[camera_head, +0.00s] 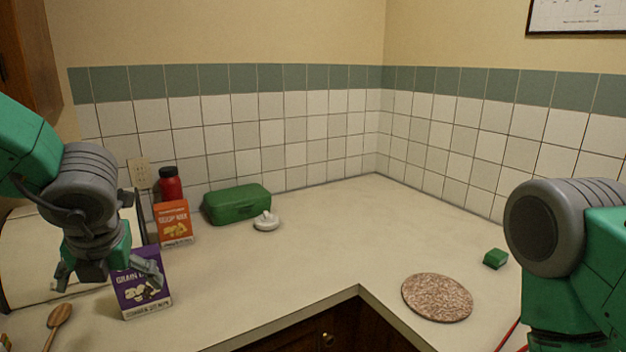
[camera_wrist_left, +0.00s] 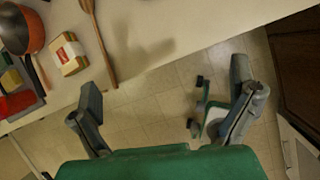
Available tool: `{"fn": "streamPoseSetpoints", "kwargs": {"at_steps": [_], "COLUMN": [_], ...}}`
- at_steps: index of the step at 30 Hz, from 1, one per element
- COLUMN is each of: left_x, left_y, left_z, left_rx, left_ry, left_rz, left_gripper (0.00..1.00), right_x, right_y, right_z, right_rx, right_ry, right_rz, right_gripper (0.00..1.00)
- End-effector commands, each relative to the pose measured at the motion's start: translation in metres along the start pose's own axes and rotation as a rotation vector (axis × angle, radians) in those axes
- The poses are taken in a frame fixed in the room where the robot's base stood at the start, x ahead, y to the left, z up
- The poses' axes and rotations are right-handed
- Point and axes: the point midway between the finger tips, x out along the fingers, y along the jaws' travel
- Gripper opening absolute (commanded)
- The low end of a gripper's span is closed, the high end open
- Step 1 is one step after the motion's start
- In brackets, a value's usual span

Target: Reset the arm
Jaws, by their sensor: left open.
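My left gripper (camera_head: 107,275) hangs at the left of the head view, over the front left part of the counter. Its fingers are spread and nothing is between them. It overlaps the purple box (camera_head: 143,290) in the picture; I cannot tell if they touch. In the left wrist view the open left gripper (camera_wrist_left: 165,100) shows its two fingers wide apart, with tiled floor beyond them. My right arm is at the right edge of the head view, but its gripper is out of sight.
The counter (camera_head: 290,250) is clear in the middle. An orange box (camera_head: 174,224), red bottle (camera_head: 170,185), green case (camera_head: 237,204) and white item (camera_head: 266,221) stand behind. A round mat (camera_head: 437,298) and green block (camera_head: 496,258) lie right. A wooden spoon (camera_wrist_left: 98,40) and pan (camera_wrist_left: 22,32) lie left.

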Motion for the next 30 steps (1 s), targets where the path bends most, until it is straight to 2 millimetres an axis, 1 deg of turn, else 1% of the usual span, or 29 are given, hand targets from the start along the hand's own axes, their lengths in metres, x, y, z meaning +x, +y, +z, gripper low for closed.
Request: {"fn": "streamPoseSetpoints", "kwargs": {"at_steps": [1,5,8,11,14,15,17,18,20,21,23,24,26,27,29,30], "left_x": [0.010,0.033,0.055,0.083,0.116,0.131,0.154,0.169,0.187,0.197,0.207,0.212,0.217,0.219,0.219,0.218], "left_y": [0.001,0.005,0.009,0.013,0.016,0.016,0.015,0.013,0.011,0.009,0.005,0.003,0.001,0.000,0.000,0.000], "left_z": [-0.004,-0.016,-0.027,-0.041,-0.063,-0.076,-0.101,-0.120,-0.151,-0.173,-0.207,-0.229,-0.261,-0.281,-0.310,-0.329], "left_rx": [0.065,0.279,0.484,0.736,1.067,1.230,1.511,1.708,1.998,2.182,2.437,2.589,2.795,2.919,3.082,-3.047], "left_ry": [-0.002,-0.016,-0.021,-0.018,-0.005,0.002,0.013,0.016,0.013,0.005,-0.020,-0.044,-0.089,-0.128,-0.195,0.234], "left_rz": [0.021,0.074,0.115,0.151,0.178,0.181,0.172,0.154,0.110,0.071,0.001,-0.052,-0.138,-0.199,-0.296,0.345], "left_gripper": [1.00,1.00,1.00,1.00,1.00,1.00,1.00,1.00,1.00,1.00,1.00,1.00,1.00,1.00,1.00,1.00], "right_x": [0.000,0.000,0.000,0.000,0.000,0.000,0.000,0.000,0.000,0.000,0.000,0.000,0.000,0.000,0.000,0.000], "right_y": [0.000,0.000,0.000,0.000,0.001,0.001,0.000,0.000,0.000,0.000,0.000,0.000,0.000,0.000,0.000,0.000], "right_z": [0.000,-0.001,0.000,0.000,0.000,0.000,0.000,0.000,0.000,0.000,0.000,0.000,0.000,0.000,0.000,0.000], "right_rx": [0.000,0.001,0.001,0.001,0.001,0.001,0.001,0.001,0.001,0.001,0.001,0.001,0.000,0.000,0.001,0.001], "right_ry": [0.001,0.001,0.001,0.000,0.000,0.000,0.000,0.000,0.000,0.001,0.001,0.001,0.001,0.001,0.000,0.000], "right_rz": [0.000,0.000,0.001,0.001,0.001,0.001,0.001,0.001,0.001,0.001,0.000,0.000,0.000,0.000,0.000,0.000], "right_gripper": [0.40,0.40,0.40,0.40,0.40,0.40,0.40,0.40,0.40,0.40,0.40,0.40,0.40,0.40,0.40,0.40]}}
